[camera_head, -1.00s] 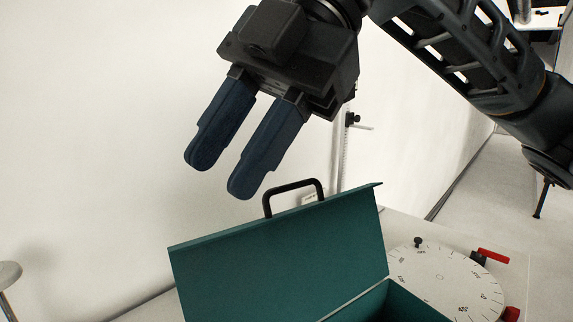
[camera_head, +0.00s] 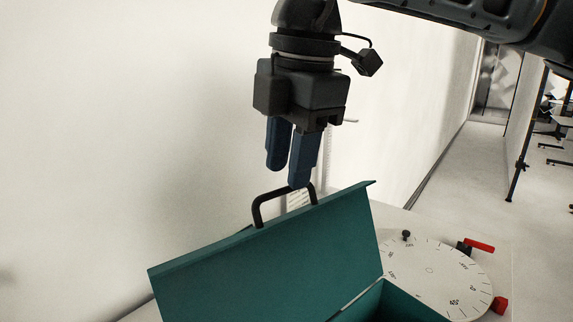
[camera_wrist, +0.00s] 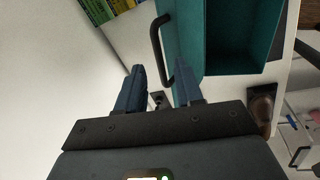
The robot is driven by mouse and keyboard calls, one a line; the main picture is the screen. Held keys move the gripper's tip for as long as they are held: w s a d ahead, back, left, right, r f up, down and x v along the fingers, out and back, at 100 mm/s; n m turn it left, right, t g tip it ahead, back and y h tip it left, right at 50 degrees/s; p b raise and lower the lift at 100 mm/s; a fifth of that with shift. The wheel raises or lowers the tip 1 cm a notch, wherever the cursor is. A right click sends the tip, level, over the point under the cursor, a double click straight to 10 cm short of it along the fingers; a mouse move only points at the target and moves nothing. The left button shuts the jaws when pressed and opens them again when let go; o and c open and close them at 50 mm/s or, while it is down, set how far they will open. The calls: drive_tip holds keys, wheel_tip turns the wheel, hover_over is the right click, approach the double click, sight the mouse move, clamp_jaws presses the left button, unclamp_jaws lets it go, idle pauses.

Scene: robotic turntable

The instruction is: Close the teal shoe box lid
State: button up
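The teal shoe box stands with its lid (camera_head: 270,262) raised and open; part of the box's inside (camera_head: 396,303) shows at the bottom of the head view. A black handle (camera_head: 257,207) sticks up from the lid's top edge. My gripper (camera_head: 286,177) is open, pointing down, with its blue fingertips just above or behind the handle. In the wrist view, the handle (camera_wrist: 155,40) lies ahead of the fingers (camera_wrist: 158,78), with the lid (camera_wrist: 183,35) and the open box (camera_wrist: 238,35) beyond. Whether a finger touches the handle I cannot tell.
A white round turntable dial (camera_head: 440,275) with a black knob (camera_head: 406,235) and red handles (camera_head: 479,245) lies right of the box. A white wall (camera_head: 120,120) stands close behind. Open floor (camera_head: 450,180) extends at the right.

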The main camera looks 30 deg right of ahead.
drive_tip(key=shift+w+f, duration=0.2)
drive_tip(key=shift+f, duration=0.85)
clamp_jaws()
idle(0.7)
